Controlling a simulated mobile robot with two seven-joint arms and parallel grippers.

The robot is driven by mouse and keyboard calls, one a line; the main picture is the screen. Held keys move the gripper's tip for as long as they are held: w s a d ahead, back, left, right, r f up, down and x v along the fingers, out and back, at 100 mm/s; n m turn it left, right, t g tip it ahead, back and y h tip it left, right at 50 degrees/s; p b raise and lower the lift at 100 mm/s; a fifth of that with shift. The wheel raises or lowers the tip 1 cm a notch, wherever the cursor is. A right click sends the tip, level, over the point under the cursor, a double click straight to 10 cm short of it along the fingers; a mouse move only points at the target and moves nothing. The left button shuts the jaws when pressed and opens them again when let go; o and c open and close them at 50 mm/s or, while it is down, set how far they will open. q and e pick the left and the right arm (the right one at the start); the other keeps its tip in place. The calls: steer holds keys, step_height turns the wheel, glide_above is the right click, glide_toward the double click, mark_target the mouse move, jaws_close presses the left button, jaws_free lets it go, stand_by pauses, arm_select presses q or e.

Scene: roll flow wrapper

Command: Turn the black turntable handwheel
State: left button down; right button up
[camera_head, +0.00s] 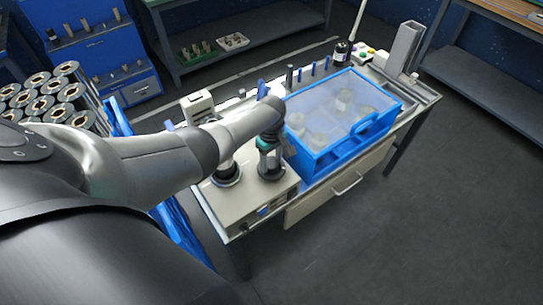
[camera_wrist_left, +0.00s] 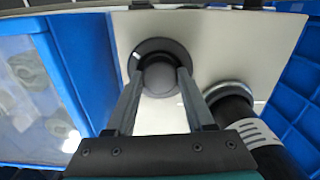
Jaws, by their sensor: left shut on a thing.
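The black turntable handwheel (camera_wrist_left: 160,78) is a dark round knob on a wider dark disc, set in the pale machine top. In the left wrist view it lies between the two fingers of my left gripper (camera_wrist_left: 158,92), which is shut on it from both sides. In the head view my left gripper (camera_head: 270,168) points down onto the handwheel (camera_head: 272,176), whose upper part is mostly hidden by the fingers. My right gripper is in neither view.
A dark upright cylinder (camera_head: 227,174) stands close to the left of the gripper. A blue box with a clear lid (camera_head: 342,110) stands close on the right. A drawer front (camera_head: 338,186) is below. Open floor lies at the right.

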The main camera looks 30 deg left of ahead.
mark_target(271, 164)
arm_select(q)
steer(key=shift+a+n, duration=0.1)
steer(key=shift+n, duration=0.4)
steer(key=shift+c, duration=1.3)
jaws_free()
steer(key=shift+r+p, duration=0.55)
step_height(271, 164, up, 14)
steer(key=p, duration=0.5)
